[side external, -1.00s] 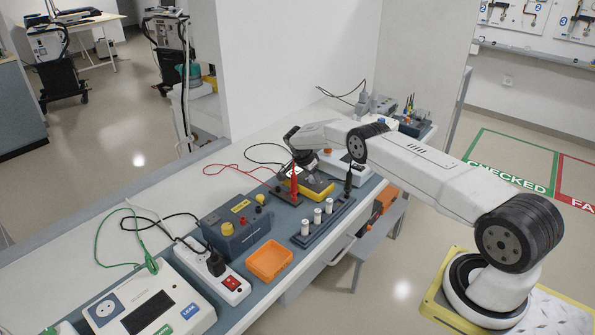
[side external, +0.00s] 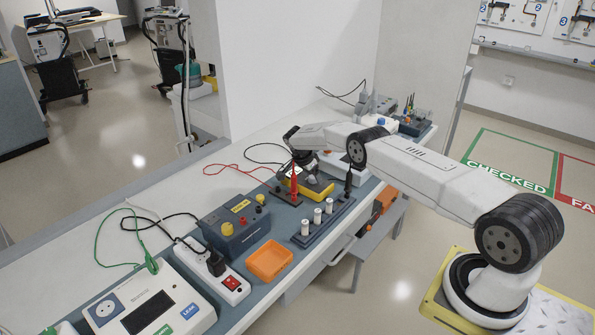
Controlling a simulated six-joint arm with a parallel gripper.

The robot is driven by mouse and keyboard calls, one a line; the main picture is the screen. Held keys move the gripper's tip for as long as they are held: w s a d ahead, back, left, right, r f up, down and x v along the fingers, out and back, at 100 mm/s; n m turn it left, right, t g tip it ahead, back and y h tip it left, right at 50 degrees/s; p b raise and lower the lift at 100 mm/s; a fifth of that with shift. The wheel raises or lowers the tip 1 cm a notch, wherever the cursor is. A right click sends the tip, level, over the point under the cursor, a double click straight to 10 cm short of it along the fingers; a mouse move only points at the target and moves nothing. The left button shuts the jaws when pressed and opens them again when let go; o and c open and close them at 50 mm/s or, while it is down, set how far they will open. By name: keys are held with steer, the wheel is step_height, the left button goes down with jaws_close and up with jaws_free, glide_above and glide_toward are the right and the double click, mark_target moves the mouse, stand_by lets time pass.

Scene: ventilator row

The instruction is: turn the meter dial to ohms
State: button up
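The yellow meter (side external: 319,189) lies on the grey-blue mat toward the far part of the bench. My gripper (side external: 303,172) points down over the meter, at its dial area. The gripper and wrist cover most of the meter's face, so the dial and its setting are hidden. The fingers are too small and too covered to tell whether they are open or shut, or whether they touch the dial. A red probe (side external: 294,184) stands upright just in front of the gripper, and a black probe (side external: 348,183) stands to the right of the meter.
A rack with white cylinders (side external: 317,216) stands in front of the meter. Nearer are a blue box with yellow knobs (side external: 236,226), an orange tray (side external: 270,261), a power strip (side external: 231,285) and a tester (side external: 150,309). Red and black leads (side external: 236,167) lie behind.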

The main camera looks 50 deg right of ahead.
steer(key=shift+r, duration=0.2)
steer(key=v, duration=0.7)
steer(key=shift+r, duration=0.25)
steer(key=shift+a, duration=0.15)
stand_by(0.4)
